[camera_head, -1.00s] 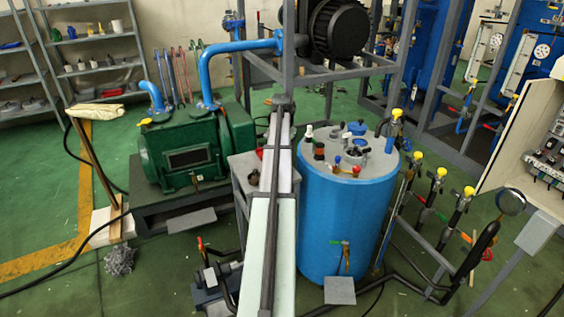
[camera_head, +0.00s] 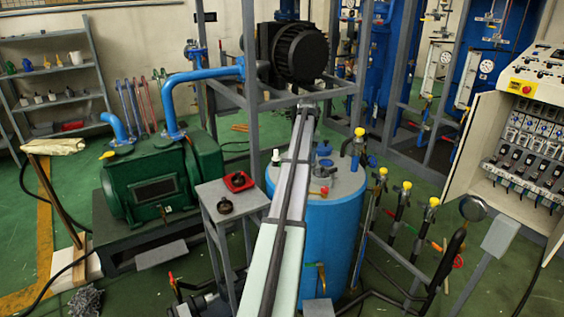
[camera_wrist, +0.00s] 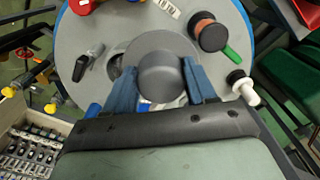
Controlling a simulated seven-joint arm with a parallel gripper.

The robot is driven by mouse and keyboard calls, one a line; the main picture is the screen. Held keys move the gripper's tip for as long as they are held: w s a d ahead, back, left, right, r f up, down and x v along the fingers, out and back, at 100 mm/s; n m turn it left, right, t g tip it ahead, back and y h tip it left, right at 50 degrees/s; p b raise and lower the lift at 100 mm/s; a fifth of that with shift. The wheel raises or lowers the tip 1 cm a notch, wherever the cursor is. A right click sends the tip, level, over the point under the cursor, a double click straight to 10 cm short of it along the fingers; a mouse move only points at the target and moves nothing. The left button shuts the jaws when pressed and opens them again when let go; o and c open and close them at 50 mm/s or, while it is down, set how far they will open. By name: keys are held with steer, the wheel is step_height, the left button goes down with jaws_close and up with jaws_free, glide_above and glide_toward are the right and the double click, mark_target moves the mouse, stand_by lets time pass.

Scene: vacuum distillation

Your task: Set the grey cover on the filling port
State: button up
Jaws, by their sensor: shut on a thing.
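In the wrist view my gripper (camera_wrist: 165,88) has its blue fingers shut on the grey cover (camera_wrist: 164,72), a round disc with a thick raised knob. The cover is over the grey top of the blue tank (camera_wrist: 95,30). A round, dark-rimmed opening (camera_wrist: 116,66), perhaps the filling port, shows just left of the cover and is partly hidden by it. I cannot tell whether the cover touches the tank top. In the head view the tank (camera_head: 338,235) stands under my arm, which hides part of its top; the gripper and cover cannot be made out there.
On the tank top are a black-and-brown round fitting (camera_wrist: 208,34), a white-and-black fitting (camera_wrist: 243,88) and a small black valve (camera_wrist: 88,62). A grey stand with a red dish (camera_head: 238,181) is left of the tank. Valved pipes (camera_head: 402,200) stand to its right.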

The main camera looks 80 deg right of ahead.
glide_above(322, 168)
steer(key=shift+s+a+r, duration=0.1)
steer(key=shift+a+r, duration=0.05)
steer(key=shift+f, duration=2.8)
steer(key=shift+f, duration=0.55)
stand_by(0.8)
steer(key=o, duration=1.6)
steer(key=shift+c, duration=0.2)
steer(key=shift+r, duration=0.15)
steer(key=shift+r, duration=3.4)
